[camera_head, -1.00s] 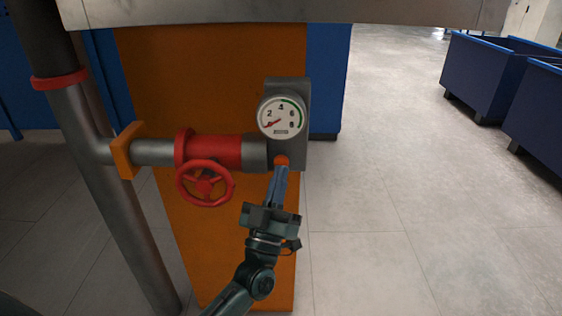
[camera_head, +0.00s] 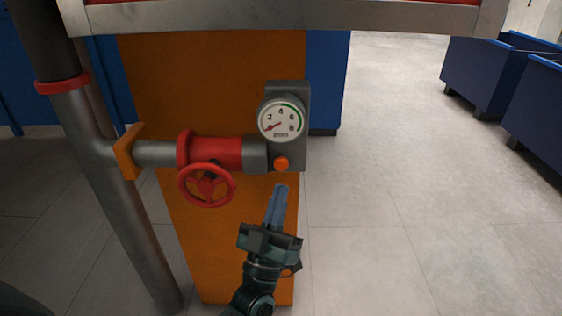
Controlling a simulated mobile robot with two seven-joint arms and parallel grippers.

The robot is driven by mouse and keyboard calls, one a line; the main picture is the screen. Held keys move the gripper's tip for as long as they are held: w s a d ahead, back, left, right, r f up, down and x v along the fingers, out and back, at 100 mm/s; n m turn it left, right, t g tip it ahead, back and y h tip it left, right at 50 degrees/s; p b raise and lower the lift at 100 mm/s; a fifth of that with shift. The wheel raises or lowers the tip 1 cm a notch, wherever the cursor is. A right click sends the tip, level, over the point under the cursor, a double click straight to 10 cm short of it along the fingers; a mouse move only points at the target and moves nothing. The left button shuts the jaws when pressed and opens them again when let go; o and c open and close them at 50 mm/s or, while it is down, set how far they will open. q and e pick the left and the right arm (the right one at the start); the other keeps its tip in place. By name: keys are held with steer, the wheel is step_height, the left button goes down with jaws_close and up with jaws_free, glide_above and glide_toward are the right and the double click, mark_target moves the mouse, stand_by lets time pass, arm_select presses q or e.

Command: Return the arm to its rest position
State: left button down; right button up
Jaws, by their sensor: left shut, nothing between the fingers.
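My left gripper (camera_head: 280,188) is shut and empty, with its fingers pointing up. It is in front of the orange panel (camera_head: 215,80). Its fingertips are a little below an orange-red button (camera_head: 281,164) and apart from it in the picture. The button sits on a grey box below a round gauge (camera_head: 281,120). The gauge's red needle points to the lower left. My right gripper is not in view.
A red handwheel (camera_head: 207,186) on a pipe is left of the gripper. A thick grey pipe (camera_head: 120,200) slants down at the left. A grey-edged ledge (camera_head: 290,17) crosses the top. Blue bins (camera_head: 480,75) stand at the far right. The floor to the right is clear.

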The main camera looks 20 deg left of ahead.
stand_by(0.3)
